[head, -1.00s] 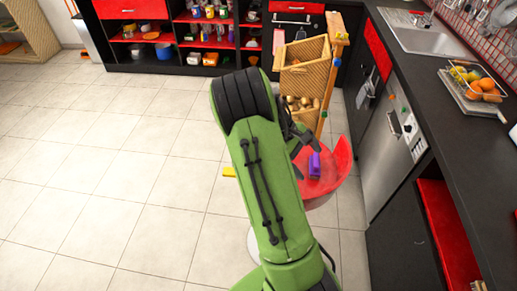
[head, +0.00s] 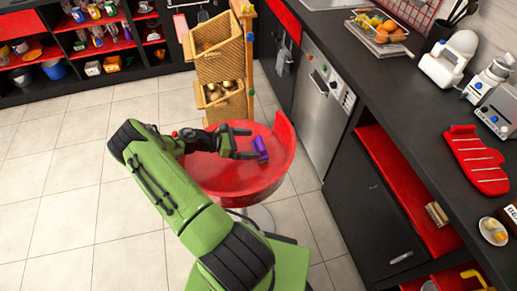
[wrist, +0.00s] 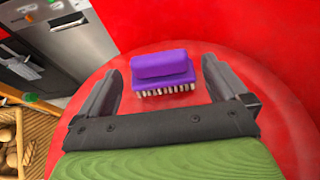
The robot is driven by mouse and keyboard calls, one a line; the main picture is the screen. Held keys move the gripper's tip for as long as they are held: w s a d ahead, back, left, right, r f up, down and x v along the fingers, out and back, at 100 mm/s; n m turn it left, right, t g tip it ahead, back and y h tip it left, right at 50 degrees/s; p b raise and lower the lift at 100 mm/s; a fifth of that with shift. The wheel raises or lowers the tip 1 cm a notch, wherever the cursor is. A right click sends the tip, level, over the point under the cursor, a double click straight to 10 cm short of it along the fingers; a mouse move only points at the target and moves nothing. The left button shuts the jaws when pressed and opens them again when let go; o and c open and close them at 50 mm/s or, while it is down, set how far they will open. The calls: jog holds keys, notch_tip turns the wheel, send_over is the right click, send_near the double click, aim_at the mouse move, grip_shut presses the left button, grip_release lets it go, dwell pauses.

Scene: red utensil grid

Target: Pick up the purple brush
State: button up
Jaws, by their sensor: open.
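The purple brush (head: 261,148) lies on the red seat of a round chair (head: 225,182), near its curved backrest. In the wrist view the brush (wrist: 162,72) shows its purple back and handle, with pale bristles facing my gripper. My gripper (head: 254,143) is open and empty, low over the seat. In the wrist view my gripper's two dark fingers (wrist: 162,83) stand on either side of the brush, with the brush ahead between the fingertips. A small gap shows on each side of it. I cannot tell the exact height of the fingers above the seat.
A wicker basket stand (head: 221,62) is close behind the chair. The dishwasher (head: 322,110) and dark counter (head: 385,95) run along the right. A red mitt (head: 474,160) lies on the counter. Tiled floor (head: 60,185) is clear at the left.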

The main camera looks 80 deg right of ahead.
aim_at(257, 144)
jog(key=x, duration=0.6)
jog(key=shift+s+d+f, duration=0.1)
jog(key=shift+s+d, duration=0.15)
jog(key=shift+d, duration=0.15)
jog(key=shift+a, duration=0.1)
jog(key=shift+c, duration=0.2)
jog(key=c, duration=0.8)
notch_tip(257, 144, up, 10)
jog(key=shift+r+p, duration=0.1)
jog(key=shift+p, duration=0.6)
